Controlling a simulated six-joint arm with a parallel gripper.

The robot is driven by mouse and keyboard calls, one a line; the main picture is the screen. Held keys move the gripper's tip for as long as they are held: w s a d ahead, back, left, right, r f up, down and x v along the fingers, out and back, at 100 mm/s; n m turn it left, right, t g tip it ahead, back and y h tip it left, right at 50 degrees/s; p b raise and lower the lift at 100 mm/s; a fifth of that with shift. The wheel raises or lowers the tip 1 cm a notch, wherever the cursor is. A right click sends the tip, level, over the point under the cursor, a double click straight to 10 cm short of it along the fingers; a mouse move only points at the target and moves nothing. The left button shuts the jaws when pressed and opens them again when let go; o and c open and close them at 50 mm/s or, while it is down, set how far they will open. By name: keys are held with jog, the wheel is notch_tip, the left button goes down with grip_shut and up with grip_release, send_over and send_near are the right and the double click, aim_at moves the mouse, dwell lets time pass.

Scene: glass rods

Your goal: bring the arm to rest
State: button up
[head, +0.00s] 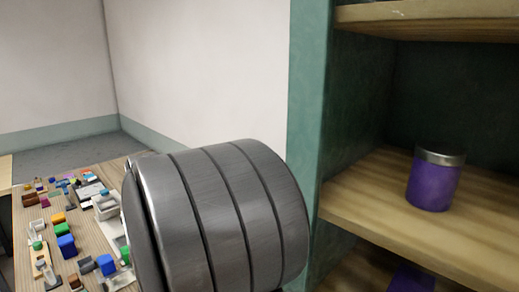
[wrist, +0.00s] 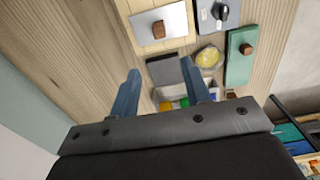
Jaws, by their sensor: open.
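My gripper (wrist: 158,85) shows in the wrist view as two blue-grey fingers spread apart on a dark bar. It is open, with nothing held between the fingers. Past the fingertips lies a wooden surface (wrist: 265,20) with small items on it. In the head view a large grey ribbed cylinder, which seems to be part of my arm, fills the middle and hides part of the table. The gripper's fingers do not show in the head view. No glass rods can be made out.
In the head view a table (head: 122,167) at left holds many small coloured blocks. A green-sided shelf (head: 311,90) stands at right, with a purple jar (head: 433,180) on its middle board. In the wrist view a yellow round thing (wrist: 208,57) and a green board (wrist: 238,70) lie beyond the fingers.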

notch_tip(320, 180, down, 16)
jog(key=shift+s+d+r, duration=0.15)
jog(key=shift+r, duration=0.1)
jog(key=s+d, duration=0.5)
jog(key=shift+s+d+r, duration=0.2)
jog(key=shift+r, duration=0.05)
notch_tip(320, 180, up, 18)
notch_tip(320, 180, down, 4)
jog(key=shift+d+f, duration=0.1)
jog(key=shift+f, duration=0.15)
jog(key=shift+o, duration=0.3)
dwell(1.0)
